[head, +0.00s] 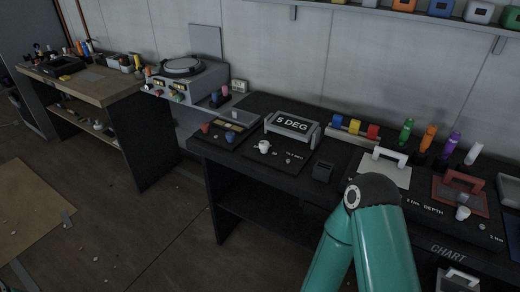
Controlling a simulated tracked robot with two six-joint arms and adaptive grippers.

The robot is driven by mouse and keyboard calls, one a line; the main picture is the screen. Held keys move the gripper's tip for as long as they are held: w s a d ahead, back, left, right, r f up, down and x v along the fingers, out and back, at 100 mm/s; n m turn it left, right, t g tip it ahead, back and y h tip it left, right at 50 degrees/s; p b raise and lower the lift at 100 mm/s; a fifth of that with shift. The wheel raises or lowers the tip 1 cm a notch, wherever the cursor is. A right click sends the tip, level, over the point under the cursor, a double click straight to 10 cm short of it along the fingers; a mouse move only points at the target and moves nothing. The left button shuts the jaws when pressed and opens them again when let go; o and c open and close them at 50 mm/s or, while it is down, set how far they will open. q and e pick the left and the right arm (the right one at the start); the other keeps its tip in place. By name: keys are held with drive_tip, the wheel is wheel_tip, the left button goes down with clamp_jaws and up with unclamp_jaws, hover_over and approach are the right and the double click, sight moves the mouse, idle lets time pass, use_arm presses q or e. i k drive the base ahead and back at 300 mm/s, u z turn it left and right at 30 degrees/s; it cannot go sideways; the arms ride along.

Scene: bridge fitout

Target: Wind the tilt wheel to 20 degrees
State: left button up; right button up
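A grey box-shaped unit on the dark bench has a black face reading "5 DEG" (292,124). In front of it, a small white knob-like part (264,147) stands on a dark panel (275,165) with small lettering I cannot read clearly. I cannot tell for certain which part is the tilt wheel. A teal arm of mine (365,245) rises from the bottom edge, right of the middle, its dark joint in front of the bench. Neither of my grippers is in view, and nothing touches the unit or the white part.
A turntable-like device (184,70) and a wooden-topped workbench (95,91) are left. Floor is open at lower left.

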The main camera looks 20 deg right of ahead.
sight(264, 145)
drive_tip(key=z, duration=0.1)
drive_tip(key=i, duration=0.9)
drive_tip(key=u, duration=0.1)
